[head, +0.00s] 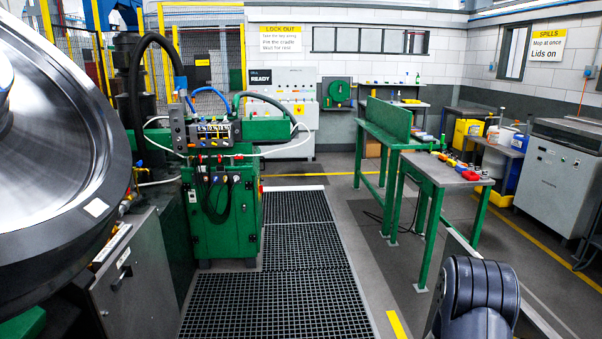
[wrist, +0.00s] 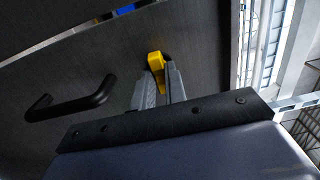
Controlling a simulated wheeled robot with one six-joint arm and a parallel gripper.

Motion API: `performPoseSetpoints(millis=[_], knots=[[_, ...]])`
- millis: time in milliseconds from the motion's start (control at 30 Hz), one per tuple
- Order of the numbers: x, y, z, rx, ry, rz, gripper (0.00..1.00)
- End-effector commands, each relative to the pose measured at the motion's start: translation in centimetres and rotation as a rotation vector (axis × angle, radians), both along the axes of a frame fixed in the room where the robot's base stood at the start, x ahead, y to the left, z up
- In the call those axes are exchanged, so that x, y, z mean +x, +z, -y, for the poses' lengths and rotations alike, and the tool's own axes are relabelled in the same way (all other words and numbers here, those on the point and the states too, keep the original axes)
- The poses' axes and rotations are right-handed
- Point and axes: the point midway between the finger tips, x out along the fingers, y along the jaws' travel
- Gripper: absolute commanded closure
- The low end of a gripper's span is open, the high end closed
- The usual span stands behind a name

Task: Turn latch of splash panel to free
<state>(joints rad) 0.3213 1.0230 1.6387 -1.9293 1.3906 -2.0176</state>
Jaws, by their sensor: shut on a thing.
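In the wrist view, the splash panel (wrist: 105,65) is a broad dark grey sheet filling most of the picture. A small yellow latch (wrist: 156,59) sits on it, with a bent head and a tab running down between my fingers. My gripper (wrist: 158,80) is shut on the latch's tab, one grey finger on each side. The lower part of the tab is hidden by the fingers. A black bar handle (wrist: 72,103) stands on the panel to the left of the latch. The head view shows a dark arm link of mine at lower right; my gripper is out of that view.
In the head view, a large steel wheel (head: 60,130) fills the left. A green machine cabinet (head: 222,215) stands beside a floor grating (head: 300,260). A green-legged bench (head: 450,175) with small coloured items stands right of centre.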

Motion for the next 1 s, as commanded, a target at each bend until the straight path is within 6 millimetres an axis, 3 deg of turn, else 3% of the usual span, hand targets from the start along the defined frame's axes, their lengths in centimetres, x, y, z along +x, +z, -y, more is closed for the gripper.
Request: performPoseSetpoints(millis=[267,1000], knots=[[0.00,-0.24,-0.01,0.004,0.000,0.038,1.00],[-0.01,-0.14,-0.03,0.032,0.000,0.399,1.00]])
